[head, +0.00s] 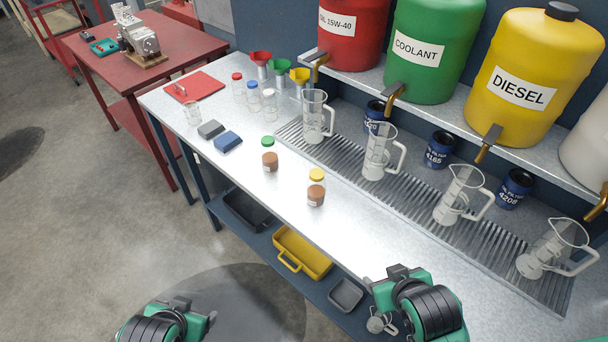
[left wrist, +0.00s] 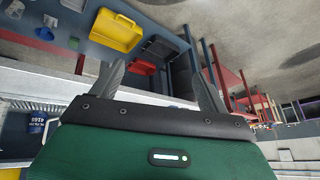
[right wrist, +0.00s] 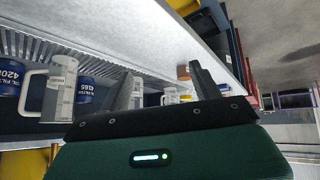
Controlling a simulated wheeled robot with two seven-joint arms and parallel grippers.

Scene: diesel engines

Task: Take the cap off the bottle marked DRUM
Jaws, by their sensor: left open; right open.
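Two small bottles with brown contents stand upright on the bench, one with a green cap (head: 268,142) and one with a yellow cap (head: 316,174). Behind them stand clear bottles with a red cap (head: 237,77), a blue cap (head: 253,85) and a pale cap (head: 268,92). Their labels are too small to read, so I cannot tell which is marked DRUM. My left gripper (left wrist: 158,82) is open and empty, low at the front left, off the bench. My right gripper (right wrist: 163,82) is open and empty near the bench's front edge, well right of the bottles.
Clear measuring jugs (head: 381,152) stand along a ribbed drain strip (head: 415,204). Blue oil filters (head: 440,150) stand behind, under the tapped drums (head: 430,50). A blue block (head: 228,141) and a grey block (head: 210,129) lie left of the brown bottles. The bench front right is clear.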

